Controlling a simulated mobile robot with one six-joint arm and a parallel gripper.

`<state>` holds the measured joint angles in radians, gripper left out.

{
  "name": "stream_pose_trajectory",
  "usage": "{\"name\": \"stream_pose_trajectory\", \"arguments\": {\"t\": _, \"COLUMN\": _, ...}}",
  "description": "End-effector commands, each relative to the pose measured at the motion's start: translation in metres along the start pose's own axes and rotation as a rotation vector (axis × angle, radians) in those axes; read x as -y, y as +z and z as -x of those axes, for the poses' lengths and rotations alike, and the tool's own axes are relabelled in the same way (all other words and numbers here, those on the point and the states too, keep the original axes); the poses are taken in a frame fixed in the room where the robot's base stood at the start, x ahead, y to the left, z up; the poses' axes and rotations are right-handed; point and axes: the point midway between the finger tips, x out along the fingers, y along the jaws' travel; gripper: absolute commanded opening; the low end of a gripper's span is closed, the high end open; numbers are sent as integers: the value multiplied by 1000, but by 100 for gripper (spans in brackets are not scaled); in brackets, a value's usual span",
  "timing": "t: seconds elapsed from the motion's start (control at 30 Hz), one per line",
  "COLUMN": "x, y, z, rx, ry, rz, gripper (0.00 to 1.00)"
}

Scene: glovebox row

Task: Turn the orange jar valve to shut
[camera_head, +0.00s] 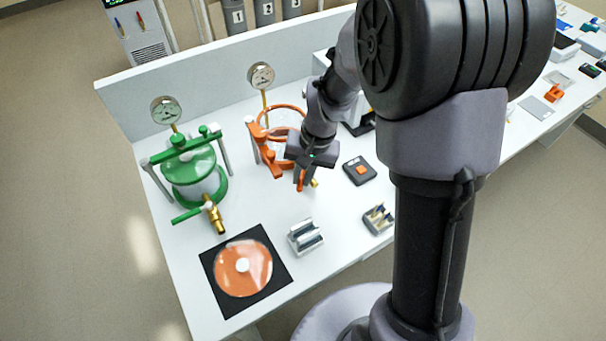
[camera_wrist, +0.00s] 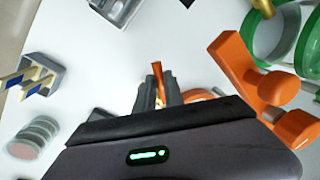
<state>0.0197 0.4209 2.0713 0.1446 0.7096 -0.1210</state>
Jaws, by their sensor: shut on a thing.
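The orange jar (camera_head: 283,118) stands at the back of the bench, open at the top, with an orange ring and clamp arms. Its clamp (camera_wrist: 240,75) fills the right of the wrist view. The orange valve lever (camera_head: 299,184) is low on the jar's front, with a brass end (camera_head: 315,183) beside it. My gripper (camera_head: 301,177) reaches down over the valve, shut on the lever. In the wrist view the lever tip (camera_wrist: 157,70) sticks out between the fingers (camera_wrist: 158,92). The fingers hide most of the valve, so its angle is unclear.
A green jar (camera_head: 193,172) with a brass valve (camera_head: 213,214) stands left. An orange disc (camera_head: 260,262) lies on a black mat (camera_head: 272,293) in front. A dark box with an orange button (camera_head: 359,171) is close right of my gripper. Metal holders (camera_head: 305,238) stand near the front edge.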

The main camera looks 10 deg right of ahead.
Motion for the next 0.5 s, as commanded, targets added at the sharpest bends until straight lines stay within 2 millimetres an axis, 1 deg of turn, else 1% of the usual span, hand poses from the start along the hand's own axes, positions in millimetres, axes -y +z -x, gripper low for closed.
{"name": "stream_pose_trajectory", "arguments": {"t": 0.07, "x": 0, "y": -1, "z": 1, "rx": -2, "ry": -1, "rz": 1, "gripper": 0}}
{"name": "stream_pose_trajectory", "arguments": {"t": 0.1, "x": 0, "y": -1, "z": 1, "rx": -2, "ry": -1, "rz": 1, "gripper": 17}}
{"name": "stream_pose_trajectory", "arguments": {"t": 0.2, "x": 0, "y": -1, "z": 1, "rx": -2, "ry": -1, "rz": 1, "gripper": 35}}
{"name": "stream_pose_trajectory", "arguments": {"t": 0.5, "x": 0, "y": 0, "z": 1, "rx": -1, "ry": 0, "rz": 1, "gripper": 35}}
